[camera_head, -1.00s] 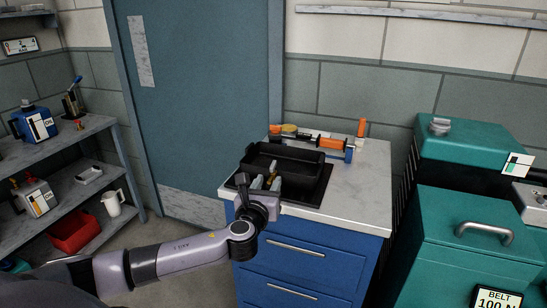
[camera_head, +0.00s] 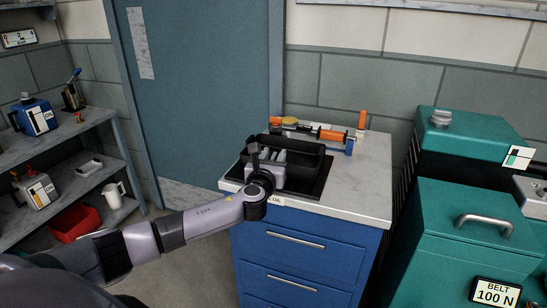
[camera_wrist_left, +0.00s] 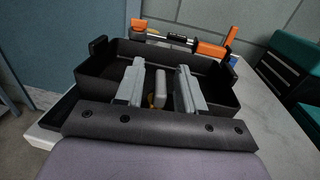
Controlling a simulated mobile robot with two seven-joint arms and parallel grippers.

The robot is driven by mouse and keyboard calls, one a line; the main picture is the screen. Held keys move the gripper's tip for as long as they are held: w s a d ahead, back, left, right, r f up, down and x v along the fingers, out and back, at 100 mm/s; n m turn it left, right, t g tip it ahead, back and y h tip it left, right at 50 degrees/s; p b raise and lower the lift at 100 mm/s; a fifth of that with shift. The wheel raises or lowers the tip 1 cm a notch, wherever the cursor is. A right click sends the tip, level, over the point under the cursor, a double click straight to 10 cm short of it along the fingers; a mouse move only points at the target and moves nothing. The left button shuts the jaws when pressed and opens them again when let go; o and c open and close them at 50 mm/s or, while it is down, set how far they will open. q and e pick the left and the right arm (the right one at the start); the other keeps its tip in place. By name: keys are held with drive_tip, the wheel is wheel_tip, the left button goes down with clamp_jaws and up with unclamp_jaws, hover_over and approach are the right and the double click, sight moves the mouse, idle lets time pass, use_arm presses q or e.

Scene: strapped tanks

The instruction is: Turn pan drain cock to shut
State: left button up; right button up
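The black pan (camera_head: 310,160) stands on a flat black tray (camera_head: 318,188) on the cabinet top. In the left wrist view the pan (camera_wrist_left: 95,68) lies ahead of my left gripper (camera_wrist_left: 160,78). Its two grey fingers are apart, with a small grey upright piece (camera_wrist_left: 160,88) and a bit of brass between them. This looks like the drain cock, but its handle direction cannot be made out. I see no clear grip on it. In the head view my left gripper (camera_head: 282,160) is at the pan's near side and hides the cock. My right gripper is not in view.
An orange-and-black tool (camera_head: 320,132) lies behind the pan. The marble top (camera_head: 365,185) is clear to the right. Teal tanks (camera_head: 465,240) stand further right. Shelves (camera_head: 90,180) with oil cans and a red bin (camera_head: 75,222) are at left.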

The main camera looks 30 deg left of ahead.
use_arm(q)
clamp_jaws()
drive_tip(key=shift+m+h, duration=0.3)
drive_tip(key=shift+h, duration=0.1)
drive_tip(key=shift+m+t+h, duration=0.4)
drive_tip(key=shift+m+h, duration=0.1)
drive_tip(key=shift+h, duration=0.3)
unclamp_jaws()
drive_tip(key=shift+s+d, duration=0.1)
drive_tip(key=v, duration=0.7)
